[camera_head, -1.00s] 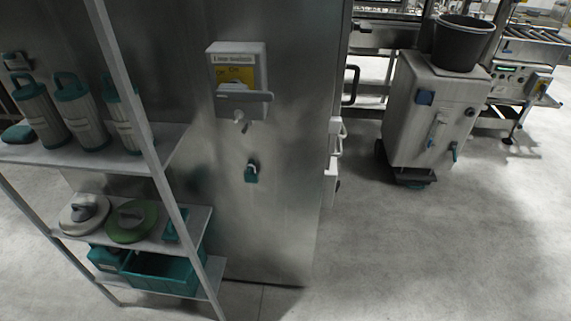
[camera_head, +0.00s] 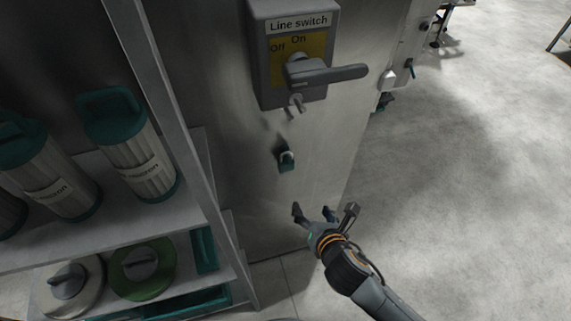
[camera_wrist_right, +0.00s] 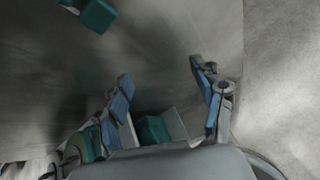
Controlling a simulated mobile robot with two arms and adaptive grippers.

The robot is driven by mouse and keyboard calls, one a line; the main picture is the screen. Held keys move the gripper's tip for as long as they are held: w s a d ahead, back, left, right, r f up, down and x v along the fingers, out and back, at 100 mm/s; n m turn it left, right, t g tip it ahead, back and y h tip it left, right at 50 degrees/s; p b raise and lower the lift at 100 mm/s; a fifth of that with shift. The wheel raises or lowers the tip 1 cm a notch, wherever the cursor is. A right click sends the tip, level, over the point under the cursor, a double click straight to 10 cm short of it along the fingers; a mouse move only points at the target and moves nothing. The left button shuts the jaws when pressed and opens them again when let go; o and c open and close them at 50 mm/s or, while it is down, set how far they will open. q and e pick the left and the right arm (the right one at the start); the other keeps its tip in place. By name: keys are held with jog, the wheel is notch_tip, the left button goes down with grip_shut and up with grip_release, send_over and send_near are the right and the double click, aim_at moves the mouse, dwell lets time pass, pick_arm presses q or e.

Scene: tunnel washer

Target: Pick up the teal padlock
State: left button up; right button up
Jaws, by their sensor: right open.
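The teal padlock (camera_head: 287,161) hangs on the metal cabinet front, below the line switch, its shackle upward. In the right wrist view the padlock (camera_wrist_right: 98,15) is at the top left, cut by the frame edge. My right gripper (camera_head: 314,211) is below and slightly right of the padlock in the head view, apart from it. Its fingers (camera_wrist_right: 160,75) are spread, with no padlock between them. My left gripper is not in view.
The line switch box (camera_head: 287,50) with a dark handle (camera_head: 330,74) is above the padlock. A shelf rack (camera_head: 165,110) with filter cartridges (camera_head: 140,165) and discs stands close on the left. Open floor (camera_head: 470,170) lies to the right.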

notch_tip(320, 180, up, 8)
jog(key=a+f+n+t, duration=0.1)
jog(key=a+n, duration=0.1)
jog(key=n, duration=0.2)
jog(key=n+y, duration=0.1)
send_near(288, 166)
jog(key=x, duration=0.4)
jog(key=shift+a+t, duration=0.1)
jog(key=shift+t, duration=0.2)
jog(key=shift+w+a+f, duration=0.1)
jog(key=shift+w+f, duration=0.15)
jog(key=shift+w, duration=0.15)
jog(key=shift+p+x, duration=0.35)
jog(key=shift+x, duration=1.9)
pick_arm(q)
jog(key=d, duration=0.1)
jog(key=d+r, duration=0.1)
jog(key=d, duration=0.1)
pick_arm(e)
jog(key=shift+f, duration=0.15)
jog(key=shift+s, duration=0.1)
jog(key=shift+c, duration=0.4)
